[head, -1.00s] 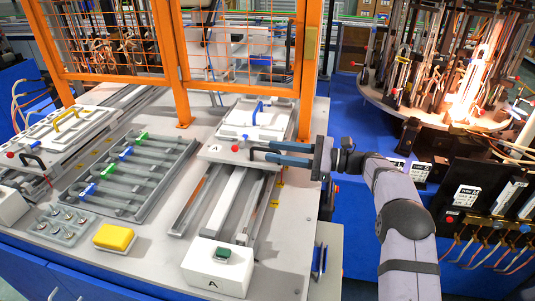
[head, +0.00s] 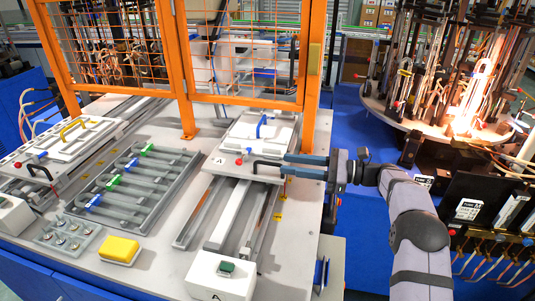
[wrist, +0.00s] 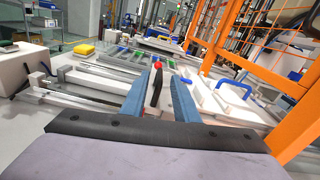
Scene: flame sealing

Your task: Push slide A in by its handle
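Slide A (head: 232,166) is a pale flat carriage with a white block and a blue handle on top. It sits at the far end of its rails, by the orange guard frame. Its black handle (head: 267,164) sticks out at the right front corner, and shows in the wrist view (wrist: 156,88). My gripper (head: 285,164) is at this handle from the right. In the wrist view my gripper (wrist: 160,80) has its two blue fingers apart, with the black handle between them and gaps visible beside it. Whether a finger touches it is unclear.
A white box with a green button (head: 222,277) stands at the near end of the rails (head: 235,215). A second slide (head: 68,145) is at left, with a grey rack (head: 130,185) between. A yellow block (head: 119,249) lies in front. Orange posts (head: 313,70) rise behind.

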